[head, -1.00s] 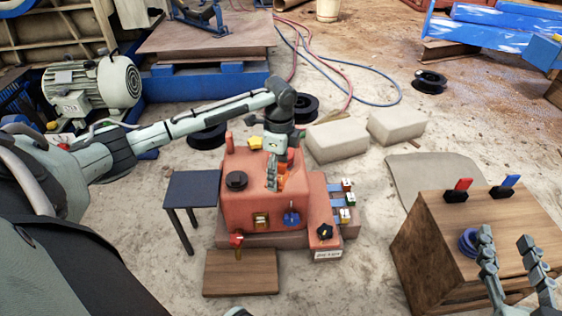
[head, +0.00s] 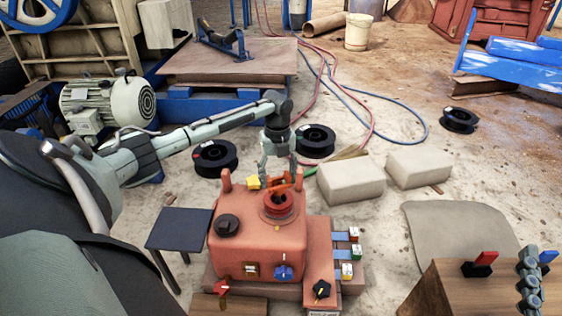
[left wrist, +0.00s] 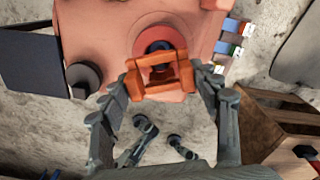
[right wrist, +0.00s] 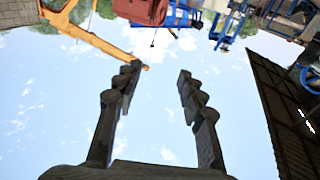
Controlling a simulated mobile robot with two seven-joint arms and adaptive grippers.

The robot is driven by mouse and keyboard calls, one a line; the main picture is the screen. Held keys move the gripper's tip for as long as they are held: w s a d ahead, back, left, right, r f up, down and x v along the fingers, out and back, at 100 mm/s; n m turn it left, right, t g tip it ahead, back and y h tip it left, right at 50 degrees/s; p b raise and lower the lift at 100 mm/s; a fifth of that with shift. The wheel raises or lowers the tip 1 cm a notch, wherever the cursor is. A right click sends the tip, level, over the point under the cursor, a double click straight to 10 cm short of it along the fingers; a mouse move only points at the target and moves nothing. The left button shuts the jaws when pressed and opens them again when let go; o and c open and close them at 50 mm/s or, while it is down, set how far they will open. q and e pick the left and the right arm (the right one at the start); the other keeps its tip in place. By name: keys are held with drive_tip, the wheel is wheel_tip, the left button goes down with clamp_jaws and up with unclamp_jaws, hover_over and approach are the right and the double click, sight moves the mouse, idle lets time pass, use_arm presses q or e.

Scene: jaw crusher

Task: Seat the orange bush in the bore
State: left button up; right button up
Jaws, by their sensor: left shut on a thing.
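The orange bush (head: 283,186) is between the fingers of my left gripper (head: 279,176), just above the red-rimmed bore (head: 279,207) on top of the red crusher body (head: 240,245). In the left wrist view the shut fingers (left wrist: 160,88) grip the bush (left wrist: 158,80), which looks like a frame with a crossbar. The dark bore (left wrist: 158,46) shows behind it, partly covered. I cannot tell whether the bush touches the rim. My right gripper (right wrist: 153,92) is open and empty, pointing at the sky; part of it shows at the head view's right edge (head: 530,282).
A black knob (head: 227,225) and a yellow piece (head: 252,182) sit on the crusher body. A dark side table (head: 180,229) stands left, a wooden box (head: 450,285) right. Pale blocks (head: 350,180) and black reels (head: 214,158) lie behind on open ground.

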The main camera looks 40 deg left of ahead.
sight(278, 190)
use_arm(q)
drive_tip(key=shift+f, duration=0.95)
drive_tip(key=shift+f+b, duration=0.5)
drive_tip(key=shift+f, duration=1.35)
use_arm(e)
drive_tip(key=shift+s+a+r+t+y, duration=0.25)
drive_tip(key=shift+r+t, duration=0.2)
drive_tip(key=shift+r, duration=0.45)
drive_tip(key=shift+s+a+r+t+y, duration=0.15)
drive_tip(key=shift+s+r+t+y, duration=0.3)
drive_tip(key=shift+r, duration=0.5)
drive_tip(key=shift+s+a+r+t+y, duration=0.1)
drive_tip(key=shift+s+a+r+t, duration=0.1)
drive_tip(key=shift+r+t, duration=0.5)
use_arm(q)
drive_tip(key=shift+f, duration=0.1)
use_arm(e)
drive_tip(key=shift+r, duration=0.2)
use_arm(q)
drive_tip(key=o, duration=1.4)
drive_tip(key=shift+c, duration=0.2)
